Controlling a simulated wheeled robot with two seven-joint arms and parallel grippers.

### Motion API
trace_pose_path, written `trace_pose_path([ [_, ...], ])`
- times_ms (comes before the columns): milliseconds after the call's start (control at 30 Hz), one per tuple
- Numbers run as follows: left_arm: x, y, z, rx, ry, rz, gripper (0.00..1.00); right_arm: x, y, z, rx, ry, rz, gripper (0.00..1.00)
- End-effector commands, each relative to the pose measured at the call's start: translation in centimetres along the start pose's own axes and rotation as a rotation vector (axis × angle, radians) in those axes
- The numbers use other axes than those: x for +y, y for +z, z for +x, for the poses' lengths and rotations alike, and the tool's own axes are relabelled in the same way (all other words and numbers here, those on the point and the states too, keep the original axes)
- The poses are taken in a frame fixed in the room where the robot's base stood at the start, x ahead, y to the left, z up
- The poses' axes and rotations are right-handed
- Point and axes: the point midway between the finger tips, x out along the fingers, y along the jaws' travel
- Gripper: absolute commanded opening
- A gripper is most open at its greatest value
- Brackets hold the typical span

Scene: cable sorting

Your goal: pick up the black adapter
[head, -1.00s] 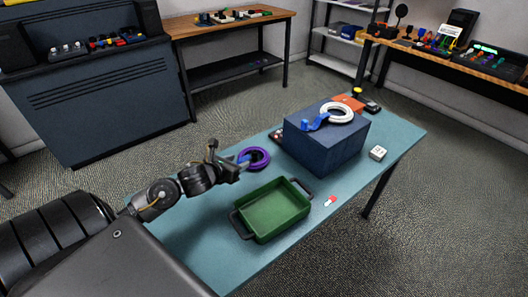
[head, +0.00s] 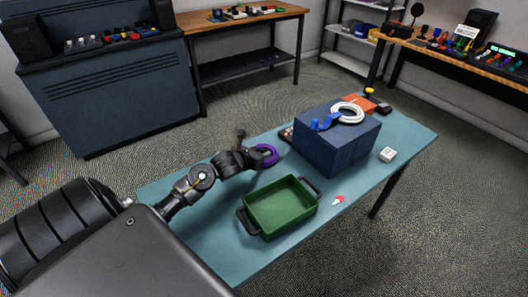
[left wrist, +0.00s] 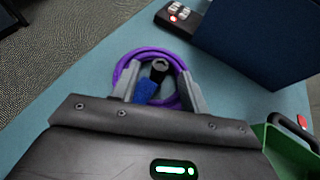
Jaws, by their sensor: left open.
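My left gripper (left wrist: 157,85) is open over the purple cable coil (left wrist: 125,72), which lies on the blue-green table. A black plug-like piece (left wrist: 158,68) and a blue piece (left wrist: 146,90) show between the fingers; I cannot tell if they belong to the coil or if they are gripped. In the head view the left gripper (head: 256,160) partly hides the purple coil (head: 268,153). A small black block (head: 384,109) that may be the black adapter lies at the table's far right end, behind the dark blue box. My right gripper is not in view.
The dark blue box (head: 338,150) carries a white cable coil (head: 348,112) with a blue piece. A green tray (head: 281,231) stands in front. A white cube (head: 388,154), a red-and-white item (head: 338,200) and an orange item (head: 358,103) are also on the table (head: 404,140).

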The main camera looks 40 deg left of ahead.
Motion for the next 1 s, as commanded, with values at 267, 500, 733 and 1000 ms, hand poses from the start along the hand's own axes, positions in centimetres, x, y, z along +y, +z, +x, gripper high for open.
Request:
trace_pose_path([
  [267,0.0,-0.1,1.8,0.0,0.0,0.001,0.45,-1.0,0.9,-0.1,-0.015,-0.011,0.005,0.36],
  [500,0.0,-0.1,1.7,0.0,0.0,0.001,0.32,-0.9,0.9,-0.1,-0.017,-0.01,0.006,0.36],
  [733,0.0,-0.1,1.7,0.0,0.0,0.001,0.02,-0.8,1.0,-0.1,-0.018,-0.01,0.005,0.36],
  [1000,0.1,0.0,1.7,0.0,0.001,0.001,0.0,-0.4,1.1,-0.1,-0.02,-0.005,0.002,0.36],
])
